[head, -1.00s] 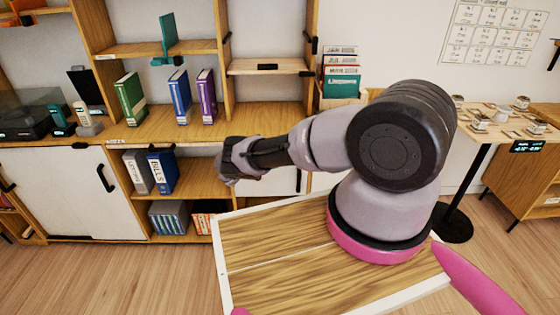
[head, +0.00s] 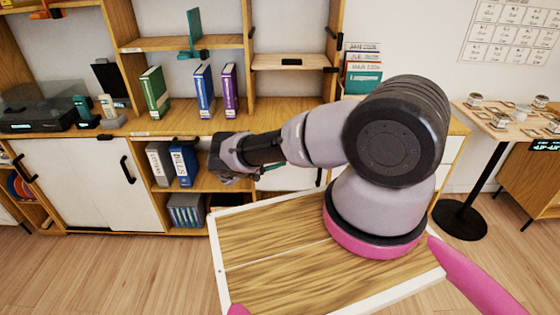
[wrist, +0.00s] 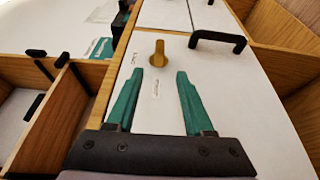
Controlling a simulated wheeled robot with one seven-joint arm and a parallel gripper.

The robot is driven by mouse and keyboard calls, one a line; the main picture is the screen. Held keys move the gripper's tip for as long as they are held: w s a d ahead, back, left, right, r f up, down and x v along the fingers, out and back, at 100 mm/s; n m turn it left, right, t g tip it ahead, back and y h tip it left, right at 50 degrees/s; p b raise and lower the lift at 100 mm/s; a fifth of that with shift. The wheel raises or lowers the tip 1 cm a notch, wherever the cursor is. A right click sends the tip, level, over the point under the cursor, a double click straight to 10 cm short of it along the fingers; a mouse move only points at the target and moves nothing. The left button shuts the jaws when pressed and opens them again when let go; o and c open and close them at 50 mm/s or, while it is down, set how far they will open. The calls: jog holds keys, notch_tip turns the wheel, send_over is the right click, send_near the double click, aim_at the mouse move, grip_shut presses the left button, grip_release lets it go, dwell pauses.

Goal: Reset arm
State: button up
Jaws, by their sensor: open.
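My gripper shows in the wrist view (wrist: 155,85), its two teal fingers spread apart with nothing between them. Past the fingertips is a white panel (wrist: 215,80) with a brass-coloured knob (wrist: 158,52) and a black bar handle (wrist: 218,40). I cannot tell how far the fingers are from the panel.
A wooden shelf unit (head: 270,118) holds a green binder (head: 155,92), a blue binder (head: 203,90) and a purple binder (head: 229,90). Lower binders (head: 184,164) sit near my wrist. A small table (head: 505,122) with cups stands at right. Floor at left (head: 100,270) is clear.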

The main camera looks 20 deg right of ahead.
jog(key=w+d+r+m+g+y, duration=0.2)
jog(key=r+m+g+y, duration=0.15)
jog(key=r, duration=0.75)
jog(key=w+d+r+m+g+y, duration=0.15)
jog(key=r+y, duration=0.25)
jog(key=r, duration=0.6)
jog(key=s+a+r+m+t+y, duration=0.1)
jog(key=s+r+y, duration=0.3)
jog(key=r, duration=0.7)
jog(key=s+a+r+m+t+y, duration=0.1)
jog(key=s+r+y, duration=0.25)
jog(key=r, duration=0.75)
jog(key=s+a+r+t+y, duration=0.2)
jog(key=s+r, duration=0.5)
jog(key=r, duration=0.1)
jog(key=s+a+r+t+y, duration=0.2)
jog(key=s+r, duration=0.5)
jog(key=s+a+r+n+t, duration=0.1)
jog(key=s+a+r+t, duration=0.1)
jog(key=s, duration=0.6)
jog(key=s+a+r+n+t+y, duration=0.1)
jog(key=s+a+r+t, duration=0.1)
jog(key=s, duration=0.7)
jog(key=shift+s+r+t, duration=0.2)
jog(key=shift+r+t, duration=0.3)
jog(key=shift+a, duration=0.1)
